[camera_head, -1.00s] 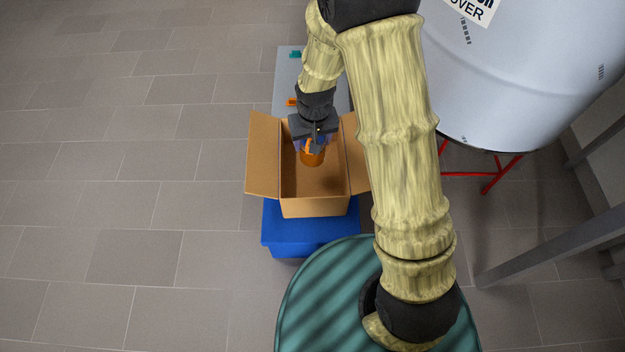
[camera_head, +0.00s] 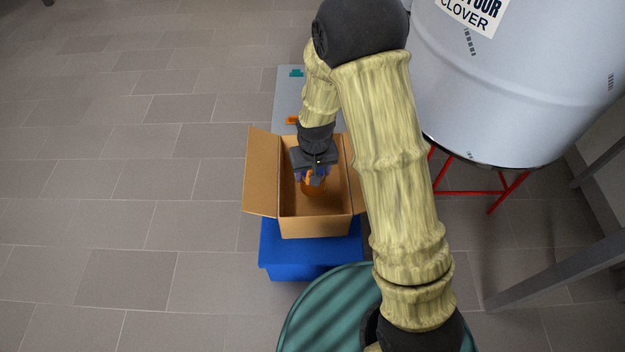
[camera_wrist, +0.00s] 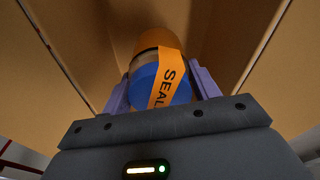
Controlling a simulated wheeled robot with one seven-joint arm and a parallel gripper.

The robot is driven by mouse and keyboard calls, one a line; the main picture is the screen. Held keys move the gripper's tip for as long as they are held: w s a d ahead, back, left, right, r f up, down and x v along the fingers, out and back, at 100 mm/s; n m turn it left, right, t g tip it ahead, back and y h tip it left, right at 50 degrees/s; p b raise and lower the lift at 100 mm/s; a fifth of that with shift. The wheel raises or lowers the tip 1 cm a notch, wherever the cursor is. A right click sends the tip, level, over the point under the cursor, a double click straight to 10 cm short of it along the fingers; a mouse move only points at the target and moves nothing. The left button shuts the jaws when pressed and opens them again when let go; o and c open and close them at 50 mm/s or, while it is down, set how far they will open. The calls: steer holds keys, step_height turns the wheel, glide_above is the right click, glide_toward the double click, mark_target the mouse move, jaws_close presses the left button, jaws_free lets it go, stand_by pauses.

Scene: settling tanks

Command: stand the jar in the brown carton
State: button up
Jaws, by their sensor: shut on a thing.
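The jar (camera_wrist: 147,70) has an orange-brown body, a blue lid and an orange strip lettered "SEAL". In the head view the jar (camera_head: 313,188) is inside the open brown carton (camera_head: 316,229), near the middle. My gripper (camera_head: 314,172) reaches down into the carton from its far side. In the wrist view my gripper (camera_wrist: 162,92) is shut on the jar, with a purple finger on each side of the lid. The carton walls (camera_wrist: 225,25) surround it in that view. Whether the jar's base touches the carton floor cannot be told.
The carton's side flaps (camera_head: 262,172) are folded outward. It stands on a blue box (camera_head: 300,262). A grey surface with a teal piece (camera_head: 296,73) and an orange piece (camera_head: 291,120) lies behind. A large pale tank (camera_head: 530,80) on red legs is at right. Floor at left is clear.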

steer(key=shift+f+b, duration=1.35)
steer(key=shift+f, duration=0.5)
steer(key=shift+f, duration=0.15)
steer(key=o, duration=1.4)
steer(key=r+p, duration=0.2)
steer(key=r, duration=0.2)
steer(key=s+r+p, duration=0.1)
steer(key=r+p, duration=0.1)
steer(key=r, duration=0.2)
steer(key=r+p, duration=0.3)
steer(key=r, duration=0.1)
steer(key=shift+s+d+r, duration=0.15)
steer(key=shift+s, duration=0.1)
